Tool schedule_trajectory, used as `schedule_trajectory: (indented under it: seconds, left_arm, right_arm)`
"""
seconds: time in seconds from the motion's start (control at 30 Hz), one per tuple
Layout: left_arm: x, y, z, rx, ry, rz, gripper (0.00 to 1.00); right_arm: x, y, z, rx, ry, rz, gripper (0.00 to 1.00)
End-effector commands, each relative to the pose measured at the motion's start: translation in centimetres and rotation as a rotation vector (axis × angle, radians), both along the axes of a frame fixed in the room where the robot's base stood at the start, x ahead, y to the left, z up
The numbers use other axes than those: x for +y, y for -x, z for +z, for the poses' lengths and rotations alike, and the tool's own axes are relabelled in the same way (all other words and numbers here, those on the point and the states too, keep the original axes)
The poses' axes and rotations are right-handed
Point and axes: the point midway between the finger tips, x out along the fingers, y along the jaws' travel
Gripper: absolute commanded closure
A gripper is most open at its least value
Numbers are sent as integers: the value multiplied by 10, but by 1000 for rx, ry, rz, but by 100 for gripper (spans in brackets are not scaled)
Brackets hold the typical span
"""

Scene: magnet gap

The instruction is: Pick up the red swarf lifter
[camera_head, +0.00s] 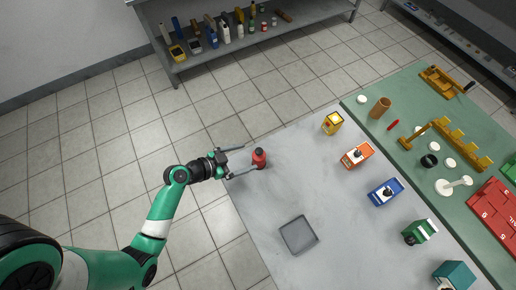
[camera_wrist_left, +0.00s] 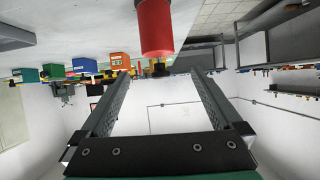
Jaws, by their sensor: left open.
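The red swarf lifter (camera_head: 259,158), a red cylinder with a dark end, stands near the left edge of the grey table. It also shows in the left wrist view (camera_wrist_left: 155,28), at the top centre, just beyond the fingertips. My left gripper (camera_head: 249,158) is open, with its two fingers pointing at the lifter from the left. In the left wrist view the lifter lines up with the gap between the fingers (camera_wrist_left: 161,72), and nothing is held. Whether a finger touches it, I cannot tell. My right gripper is in neither view.
A shallow grey tray (camera_head: 285,237) lies on the grey table (camera_head: 335,200). Yellow (camera_head: 332,123), orange (camera_head: 357,155), blue (camera_head: 385,191), green (camera_head: 420,232) and teal (camera_head: 455,275) blocks line its right side. A green mat (camera_head: 400,95) holds tools further right. Table between lifter and tray is clear.

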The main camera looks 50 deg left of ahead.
Motion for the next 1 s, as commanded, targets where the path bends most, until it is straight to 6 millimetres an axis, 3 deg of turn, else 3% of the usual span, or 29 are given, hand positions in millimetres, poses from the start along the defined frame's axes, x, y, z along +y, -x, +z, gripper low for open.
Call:
schedule_trajectory:
  seconds: [0.1, 0.23, 0.5, 0.77, 1.0]
  left_arm:
    - [-6, 16, -12, 25, 26, 1, 1]
    - [-7, 12, -17, 24, 25, -3, 1]
    - [-14, -30, -41, 24, 24, -5, 1]
    - [-15, -43, -46, 23, 24, -2, 1]
    - [-17, -74, -68, 22, 22, -4, 1]
  right_arm:
    - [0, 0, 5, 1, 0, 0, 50]
    - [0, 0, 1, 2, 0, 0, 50]
    - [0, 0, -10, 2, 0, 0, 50]
    - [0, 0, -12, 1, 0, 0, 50]
    - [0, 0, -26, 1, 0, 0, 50]
